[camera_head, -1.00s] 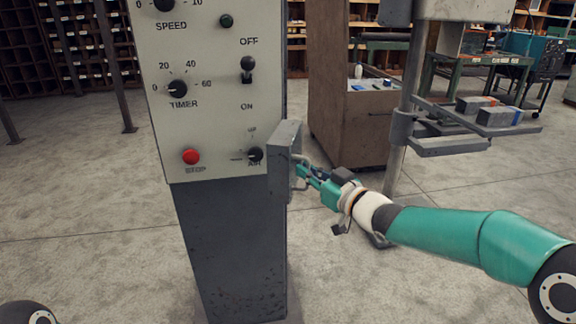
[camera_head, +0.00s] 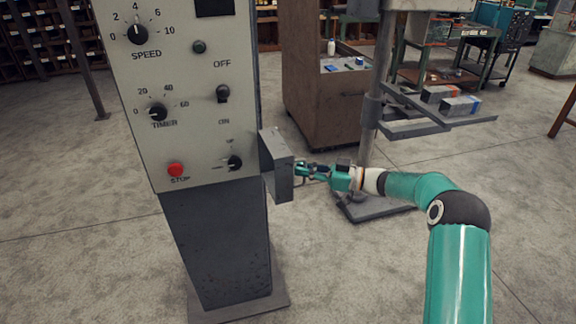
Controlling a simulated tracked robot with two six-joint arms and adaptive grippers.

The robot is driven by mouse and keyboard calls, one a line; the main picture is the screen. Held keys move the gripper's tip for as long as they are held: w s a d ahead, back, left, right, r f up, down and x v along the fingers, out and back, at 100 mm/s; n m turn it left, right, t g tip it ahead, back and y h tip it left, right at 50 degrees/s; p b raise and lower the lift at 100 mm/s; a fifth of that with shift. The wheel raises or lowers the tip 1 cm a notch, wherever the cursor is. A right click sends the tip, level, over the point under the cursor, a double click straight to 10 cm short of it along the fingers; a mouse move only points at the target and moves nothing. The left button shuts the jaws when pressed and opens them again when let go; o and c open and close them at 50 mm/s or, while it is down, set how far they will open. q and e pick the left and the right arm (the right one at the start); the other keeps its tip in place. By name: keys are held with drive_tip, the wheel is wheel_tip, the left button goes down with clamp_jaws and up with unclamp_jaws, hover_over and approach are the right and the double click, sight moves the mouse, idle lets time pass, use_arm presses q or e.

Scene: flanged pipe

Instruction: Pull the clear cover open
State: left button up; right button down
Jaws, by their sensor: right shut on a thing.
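The cover (camera_head: 277,166) hangs at the right edge of the control panel, low down beside a black selector knob (camera_head: 235,163). It looks like a grey, box-shaped shell rather than clear, and it stands swung out from the panel face, leaving the knob exposed. My right gripper (camera_head: 301,171) comes from the right and is shut on the cover's handle (camera_head: 298,165) on its outer side. The fingers are small here and partly hide the handle. My left gripper is not in view.
The panel also carries a red stop button (camera_head: 176,170), a timer knob (camera_head: 158,113), a toggle switch (camera_head: 223,94) and a speed knob (camera_head: 138,35). A grey stand with a tray (camera_head: 430,110) and a brown cabinet (camera_head: 325,110) stand behind my right arm. The floor at right is open.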

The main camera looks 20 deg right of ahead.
idle(0.4)
drive_tip(key=c, duration=1.3)
unclamp_jaws()
drive_tip(key=shift+w, duration=0.1)
drive_tip(key=shift+o, duration=0.2)
drive_tip(key=shift+d, duration=0.1)
drive_tip(key=v, duration=1.2)
